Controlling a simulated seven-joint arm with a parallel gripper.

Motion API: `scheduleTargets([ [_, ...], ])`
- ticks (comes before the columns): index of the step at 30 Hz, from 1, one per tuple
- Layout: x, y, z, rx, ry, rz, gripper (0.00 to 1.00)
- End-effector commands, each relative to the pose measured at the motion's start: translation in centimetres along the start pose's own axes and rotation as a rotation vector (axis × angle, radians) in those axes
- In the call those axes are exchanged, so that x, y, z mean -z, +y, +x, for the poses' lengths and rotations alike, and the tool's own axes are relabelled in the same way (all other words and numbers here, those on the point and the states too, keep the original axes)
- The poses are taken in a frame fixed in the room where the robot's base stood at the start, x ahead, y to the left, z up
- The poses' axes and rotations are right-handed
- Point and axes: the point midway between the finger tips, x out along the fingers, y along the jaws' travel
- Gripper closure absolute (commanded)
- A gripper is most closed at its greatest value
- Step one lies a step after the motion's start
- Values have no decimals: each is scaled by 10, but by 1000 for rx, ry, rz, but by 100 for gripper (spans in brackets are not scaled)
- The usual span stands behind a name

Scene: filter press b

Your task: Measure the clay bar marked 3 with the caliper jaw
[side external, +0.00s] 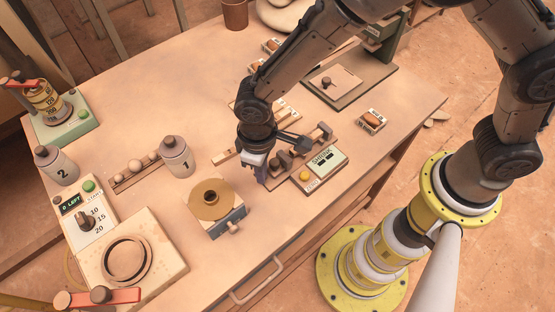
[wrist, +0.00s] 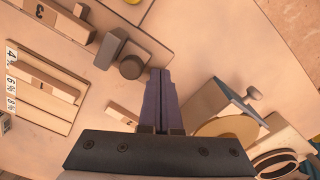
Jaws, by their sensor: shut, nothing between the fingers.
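The clay bar marked 3 (wrist: 40,12) is at the upper left of the wrist view, cut by the frame edge. It lies along the wooden caliper; I cannot tell whether it touches both jaw faces. The caliper jaw is a dark block (wrist: 110,48) with a round dark knob (wrist: 131,67) beside it. In the side view the caliper (side external: 305,160) has a green display and a yellow button; my arm partly covers it. My gripper (wrist: 160,75) is shut and empty, pointing down just beside the knob end of the caliper. It also shows in the side view (side external: 262,180).
A small loose bar (wrist: 123,115) lies left of my fingers. A tray of bars (wrist: 45,95) with percent labels is at the left. A press with a tan disc (side external: 211,197) stands close by. Jar 1 (side external: 175,156) and a dial box (side external: 85,222) stand farther left.

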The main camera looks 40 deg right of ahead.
Motion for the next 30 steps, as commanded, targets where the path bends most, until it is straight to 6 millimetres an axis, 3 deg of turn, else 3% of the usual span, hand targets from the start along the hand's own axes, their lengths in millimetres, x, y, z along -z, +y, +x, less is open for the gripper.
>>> scheduleTargets([
  [30, -3, 6, 0, 0, 1, 0, 100],
])
